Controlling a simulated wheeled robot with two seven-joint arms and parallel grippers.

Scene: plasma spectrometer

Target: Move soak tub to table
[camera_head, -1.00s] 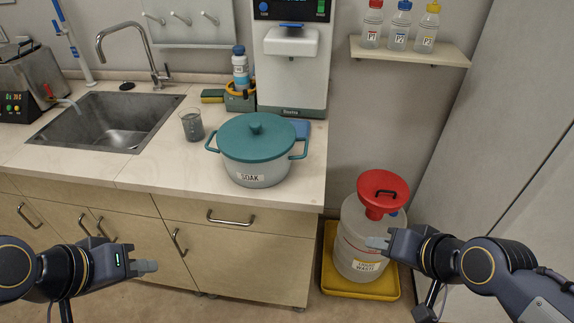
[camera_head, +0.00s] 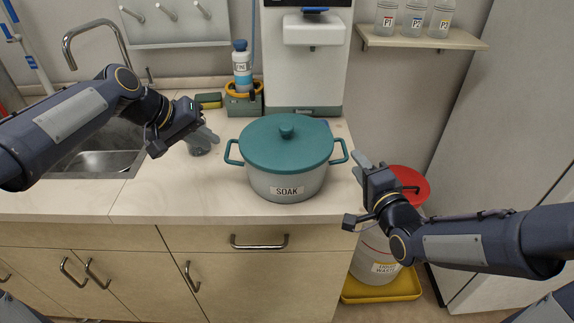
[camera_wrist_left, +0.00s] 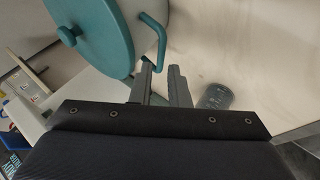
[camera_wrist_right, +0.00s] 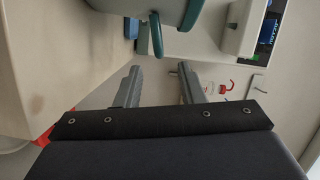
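The soak tub (camera_head: 286,186) is a grey pot with a teal lid, two teal side handles and a "SOAK" label. It stands on the counter (camera_head: 215,205). My left gripper (camera_head: 212,137) is left of the tub, short of its left handle (camera_head: 233,152); in the left wrist view its fingers (camera_wrist_left: 160,75) are apart with nothing between, and the handle (camera_wrist_left: 155,35) is just ahead. My right gripper (camera_head: 358,168) is just right of the right handle (camera_head: 340,152). In the right wrist view its fingers (camera_wrist_right: 162,80) are wide apart below the handle (camera_wrist_right: 156,35).
A dispenser (camera_head: 305,60) stands behind the tub. The sink (camera_head: 105,162) is at left. A waste container with a red funnel (camera_head: 412,183) stands in a yellow tray (camera_head: 380,288) at right. The counter front is clear.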

